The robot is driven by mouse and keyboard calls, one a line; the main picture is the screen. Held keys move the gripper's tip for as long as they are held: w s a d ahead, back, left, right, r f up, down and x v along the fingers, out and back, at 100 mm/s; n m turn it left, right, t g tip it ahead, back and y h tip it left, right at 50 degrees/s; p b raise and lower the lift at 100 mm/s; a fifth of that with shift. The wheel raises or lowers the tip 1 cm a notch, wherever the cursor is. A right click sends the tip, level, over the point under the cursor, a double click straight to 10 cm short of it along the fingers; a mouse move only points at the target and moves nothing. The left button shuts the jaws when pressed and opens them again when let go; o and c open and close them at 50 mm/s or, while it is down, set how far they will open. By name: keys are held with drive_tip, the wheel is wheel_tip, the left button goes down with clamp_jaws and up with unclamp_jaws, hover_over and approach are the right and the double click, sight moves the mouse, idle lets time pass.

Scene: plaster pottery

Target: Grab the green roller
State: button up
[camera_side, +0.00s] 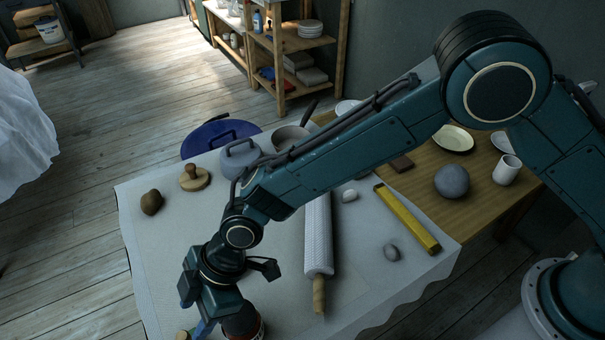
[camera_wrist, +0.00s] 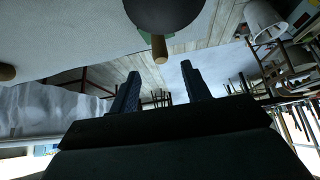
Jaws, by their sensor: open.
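No plainly green roller shows in either view. My gripper (camera_side: 205,326) is low at the front of the cloth-covered table in the side view, its tips partly cut off by the bottom edge. In the wrist view my gripper (camera_wrist: 160,70) has two dark fingers standing apart with nothing between them. A wooden knob end (camera_side: 183,335) shows beside it at the bottom edge; its body is out of frame. In the wrist view a dark rounded body (camera_wrist: 165,12) with a wooden handle (camera_wrist: 159,48) is beyond the fingertips; its colour is hard to tell.
A pale patterned rolling pin (camera_side: 319,235) lies right of my gripper. A dark round thing with a red edge (camera_side: 243,322) is close beside the gripper.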

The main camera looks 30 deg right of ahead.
sight(185, 334)
drive_tip(key=shift+x, duration=1.35)
drive_tip(key=shift+x, duration=2.55)
drive_tip(key=shift+c, duration=0.5)
clamp_jaws()
